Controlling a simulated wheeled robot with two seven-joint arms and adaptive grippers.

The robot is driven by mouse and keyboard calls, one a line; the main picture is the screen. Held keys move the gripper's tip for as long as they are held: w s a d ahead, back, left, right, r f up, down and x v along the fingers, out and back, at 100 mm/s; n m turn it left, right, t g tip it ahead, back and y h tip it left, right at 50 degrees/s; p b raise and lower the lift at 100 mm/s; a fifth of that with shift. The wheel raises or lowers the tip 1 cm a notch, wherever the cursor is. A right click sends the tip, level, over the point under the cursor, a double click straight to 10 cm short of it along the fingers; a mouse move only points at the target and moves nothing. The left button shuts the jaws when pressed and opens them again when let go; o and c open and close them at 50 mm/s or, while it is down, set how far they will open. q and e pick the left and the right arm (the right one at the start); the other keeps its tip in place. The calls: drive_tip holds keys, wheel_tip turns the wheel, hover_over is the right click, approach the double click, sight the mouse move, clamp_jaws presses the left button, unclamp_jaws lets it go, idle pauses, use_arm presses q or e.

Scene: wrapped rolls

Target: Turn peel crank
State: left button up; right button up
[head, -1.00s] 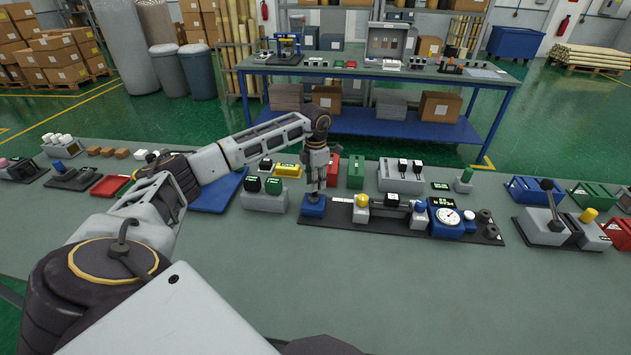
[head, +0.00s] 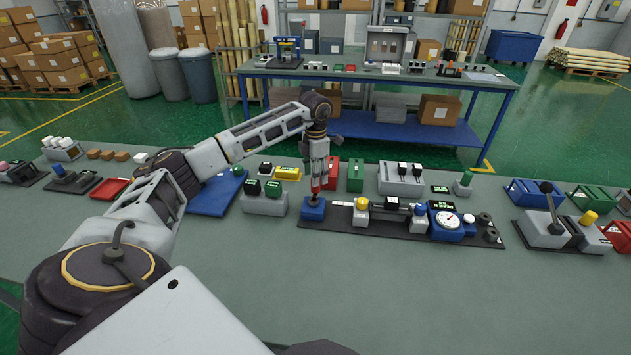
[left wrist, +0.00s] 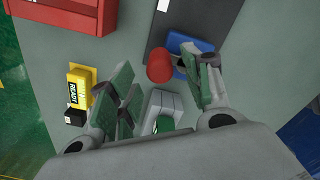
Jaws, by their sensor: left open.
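The peel fixture is a long black base plate (head: 390,231) on the grey bench. It carries a blue block (head: 313,210) at its left end, a yellow-topped post (head: 361,204) and a blue unit with a round dial (head: 446,219). A red cylindrical knob (left wrist: 159,67) stands beside the blue block (left wrist: 180,47) in the left wrist view. My left gripper (left wrist: 157,72) is open, with the knob between its fingertips and gaps visible. In the head view this gripper (head: 317,184) points down above the blue block. My right gripper is not in view.
A red box (head: 330,173) and a green box (head: 355,176) stand behind. The bench front is clear.

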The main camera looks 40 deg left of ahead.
use_arm(q)
wheel_tip(320, 180, up, 8)
drive_tip(key=shift+f, duration=0.2)
drive_tip(key=shift+f, duration=0.1)
idle(0.7)
